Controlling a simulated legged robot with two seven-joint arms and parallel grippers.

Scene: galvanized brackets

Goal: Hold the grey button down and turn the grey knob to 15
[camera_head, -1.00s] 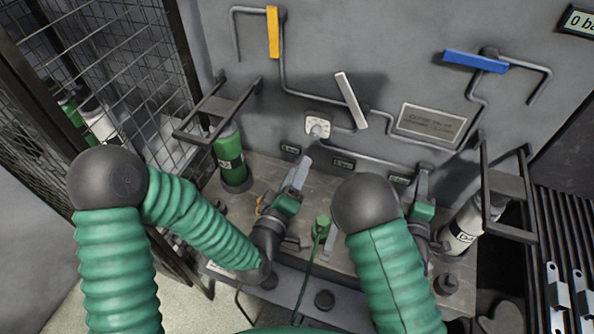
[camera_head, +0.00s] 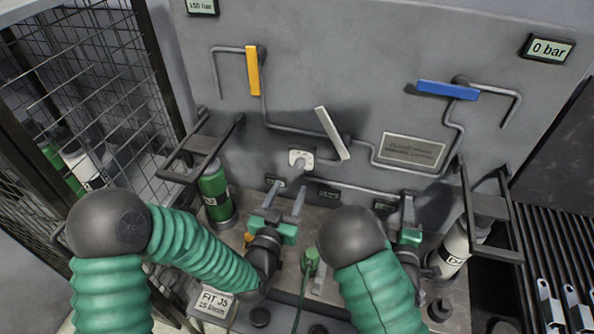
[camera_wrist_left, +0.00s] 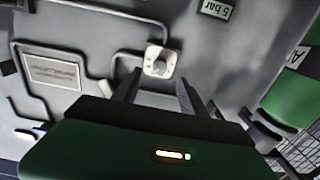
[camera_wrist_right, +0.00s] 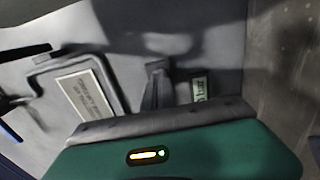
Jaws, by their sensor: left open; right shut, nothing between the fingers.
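The grey knob (camera_head: 299,163) sits on a small white square plate low on the grey wall panel. It also shows in the left wrist view (camera_wrist_left: 157,64), just beyond my fingertips. My left gripper (camera_head: 285,199) is open and empty, below and in front of the knob, its two fingers apart and pointing at the panel. They do not appear to touch it. My right gripper (camera_head: 408,207) is shut and empty, low in front of the panel to the right; its closed fingers (camera_wrist_right: 156,85) show in the right wrist view. I cannot make out a separate grey button.
A pale lever (camera_head: 332,133) sticks out right of the knob. A yellow lever (camera_head: 253,70) and a blue lever (camera_head: 447,90) are higher up. A green cylinder (camera_head: 215,194) stands at the left, a white one (camera_head: 453,247) at the right. A display (camera_head: 548,48) reads 0 bar.

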